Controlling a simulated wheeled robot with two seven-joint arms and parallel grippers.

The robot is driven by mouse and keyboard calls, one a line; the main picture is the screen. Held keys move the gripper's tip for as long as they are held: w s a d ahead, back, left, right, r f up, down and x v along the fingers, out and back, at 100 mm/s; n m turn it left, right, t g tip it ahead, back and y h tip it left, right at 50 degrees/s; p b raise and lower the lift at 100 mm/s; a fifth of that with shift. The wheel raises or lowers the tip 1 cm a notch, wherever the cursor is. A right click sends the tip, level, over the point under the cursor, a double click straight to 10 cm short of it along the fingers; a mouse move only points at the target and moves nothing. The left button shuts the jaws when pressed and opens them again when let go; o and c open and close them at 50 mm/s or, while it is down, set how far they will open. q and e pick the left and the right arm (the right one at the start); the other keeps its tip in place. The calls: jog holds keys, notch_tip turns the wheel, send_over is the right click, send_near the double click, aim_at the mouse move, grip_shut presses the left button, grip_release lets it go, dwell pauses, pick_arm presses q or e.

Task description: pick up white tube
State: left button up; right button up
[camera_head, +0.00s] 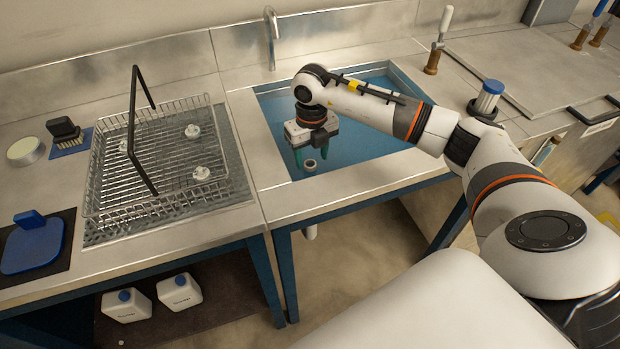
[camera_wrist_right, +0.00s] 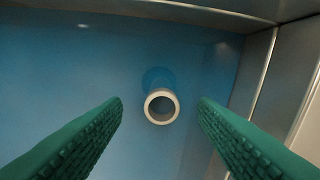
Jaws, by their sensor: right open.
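The white tube (camera_wrist_right: 161,106) stands in the blue sink basin (camera_wrist_right: 60,80), seen nearly from above as a white ring in the right wrist view. In the head view the top of the tube (camera_head: 310,165) shows just below my right gripper (camera_head: 305,158), near the basin's front wall. My right gripper has green ridged fingers. It is open, and the tube appears between the two fingers (camera_wrist_right: 161,115) without touching either. My left gripper is not in view.
The sink rim (camera_head: 370,190) and faucet (camera_head: 271,30) bound the space around the arm. A wire basket (camera_head: 108,199) with a black handle stands left of the sink. A blue-capped cylinder (camera_head: 488,98) stands to the right. White jugs (camera_head: 180,291) sit below the bench.

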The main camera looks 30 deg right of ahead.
aim_at(310, 163)
jog(key=shift+w+f+p, duration=0.15)
jog(key=shift+f+p, duration=0.4)
jog(key=shift+f, duration=2.25)
jog(key=c, duration=1.1)
jog(key=shift+r, duration=0.15)
jog(key=shift+c, duration=0.2)
